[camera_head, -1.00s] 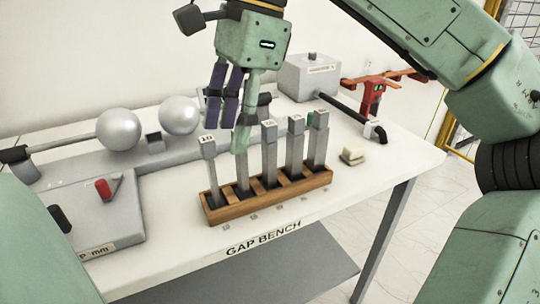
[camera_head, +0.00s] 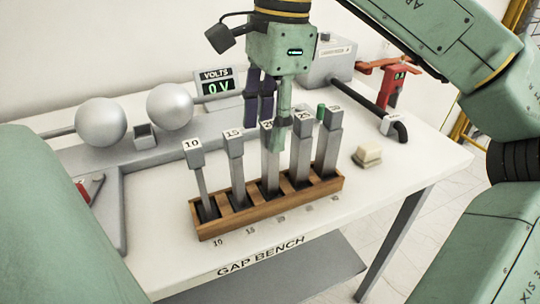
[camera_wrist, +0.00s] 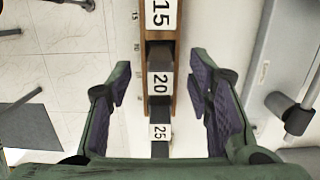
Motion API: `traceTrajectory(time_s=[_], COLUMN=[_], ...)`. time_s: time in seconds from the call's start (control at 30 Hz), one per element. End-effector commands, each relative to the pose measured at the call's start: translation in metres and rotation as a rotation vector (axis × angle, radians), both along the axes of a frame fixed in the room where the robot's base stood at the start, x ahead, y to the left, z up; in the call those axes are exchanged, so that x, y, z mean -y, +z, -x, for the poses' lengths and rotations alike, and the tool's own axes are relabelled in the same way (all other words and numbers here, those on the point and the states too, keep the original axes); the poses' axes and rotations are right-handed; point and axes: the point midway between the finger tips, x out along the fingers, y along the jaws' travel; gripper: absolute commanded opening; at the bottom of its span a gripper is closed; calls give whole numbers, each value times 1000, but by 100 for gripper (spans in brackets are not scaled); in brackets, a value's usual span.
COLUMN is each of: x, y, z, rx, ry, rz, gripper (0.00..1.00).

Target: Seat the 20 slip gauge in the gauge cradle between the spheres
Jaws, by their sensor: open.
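The 20 slip gauge (camera_head: 270,165) stands upright in its slot in the wooden rack, partly hidden behind my gripper in the head view. Its labelled top (camera_wrist: 160,84) lies between my fingers in the wrist view. My gripper (camera_head: 272,120) is open and above the rack, with a finger on either side of the gauge top and gaps on both sides. The gauge cradle (camera_head: 145,136) is a small grey block between two grey spheres (camera_head: 101,122) and (camera_head: 170,107), and looks empty.
The wooden rack (camera_head: 270,209) also holds the 10 (camera_head: 194,155), 15 (camera_head: 234,145), 25 (camera_head: 303,125) and another gauge at the right end. A voltmeter (camera_head: 218,86) reading 0 V stands behind. A pale block (camera_head: 367,156) lies right of the rack. The bench front is clear.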

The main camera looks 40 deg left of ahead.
Motion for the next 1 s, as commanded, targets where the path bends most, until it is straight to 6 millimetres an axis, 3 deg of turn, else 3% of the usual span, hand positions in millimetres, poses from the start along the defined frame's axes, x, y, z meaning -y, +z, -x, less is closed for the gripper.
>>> traceTrajectory(time_s=[0.3,0.6,1.0], x=[0,0,0], y=[-42,-47,-47], z=[1,2,2], rx=[-2,-1,-1], ry=[-1,-1,-1], rz=[-1,0,0], gripper=[47,46,19])
